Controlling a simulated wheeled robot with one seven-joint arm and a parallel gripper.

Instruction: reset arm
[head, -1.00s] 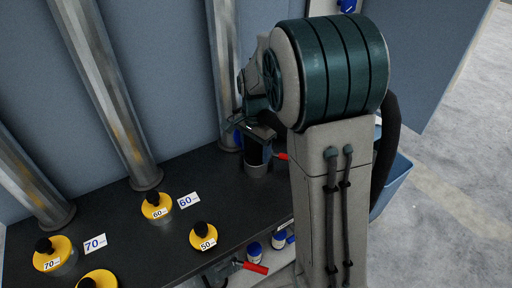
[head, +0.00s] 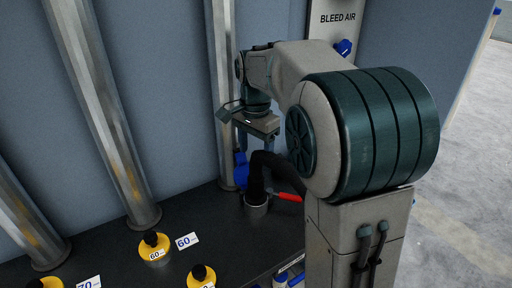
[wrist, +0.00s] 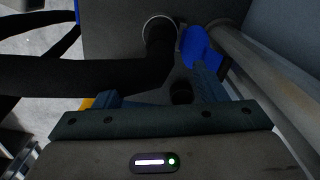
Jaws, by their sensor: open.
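My gripper (head: 254,143) hangs from my raised arm in the head view, above the back of the dark bench (head: 200,225) and in front of a grey pipe. Its fingers point down, apart, with nothing between them. In the wrist view my gripper (wrist: 158,90) also shows its two blue-grey fingers spread. A black hose (head: 256,175) rises from a round grey fitting (head: 256,208) below the gripper and bends behind my arm. In the wrist view the hose (wrist: 90,77) crosses in front of the left finger.
A blue part (head: 241,172) stands beside the hose, close to the pipe (head: 222,90). A red handle (head: 290,197) sticks out by the fitting. Yellow-topped weights (head: 154,246) stand at the front left. A "BLEED AIR" panel (head: 335,30) with a blue knob is behind my arm.

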